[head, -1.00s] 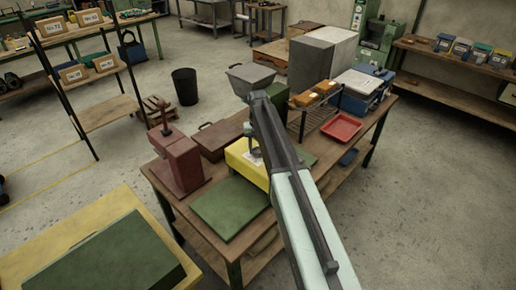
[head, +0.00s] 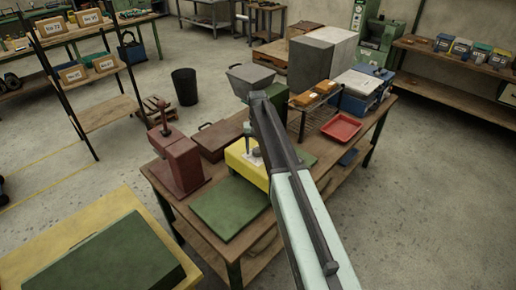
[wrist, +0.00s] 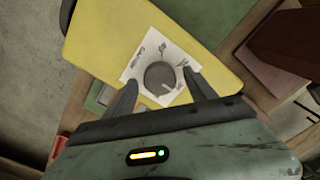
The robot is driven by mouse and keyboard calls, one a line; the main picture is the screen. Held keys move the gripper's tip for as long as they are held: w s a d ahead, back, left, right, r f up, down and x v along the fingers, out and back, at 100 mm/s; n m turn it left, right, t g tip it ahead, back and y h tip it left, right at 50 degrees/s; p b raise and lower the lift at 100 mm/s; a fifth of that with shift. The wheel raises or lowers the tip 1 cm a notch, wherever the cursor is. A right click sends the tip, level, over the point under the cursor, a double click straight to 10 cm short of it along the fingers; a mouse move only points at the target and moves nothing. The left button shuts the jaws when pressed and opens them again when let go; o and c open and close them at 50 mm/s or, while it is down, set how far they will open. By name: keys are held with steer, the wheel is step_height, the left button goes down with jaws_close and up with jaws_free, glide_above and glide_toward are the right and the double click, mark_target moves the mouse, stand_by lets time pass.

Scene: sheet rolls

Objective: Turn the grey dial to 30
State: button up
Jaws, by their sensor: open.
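The grey dial (wrist: 159,76) is a round knob on a white label on top of the yellow box (wrist: 208,40). A pale mark on the dial points toward the lower right in the wrist view. The label's printed figures are too small to read surely. My gripper (wrist: 160,80) is open, with one finger on each side of the dial and visible gaps between. In the head view the yellow box (head: 238,165) stands on the workbench, and my arm covers part of it and most of the dial.
A dark red machine (head: 181,165) stands left of the yellow box and a green mat (head: 230,207) lies in front. A brown case (head: 213,140) is behind. A wire rack (head: 318,115) and a red tray (head: 341,128) are to the right.

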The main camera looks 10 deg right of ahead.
mark_target(258, 149)
step_height(258, 149, up, 8)
steer(key=p, duration=0.8)
steer(key=shift+f, duration=0.1)
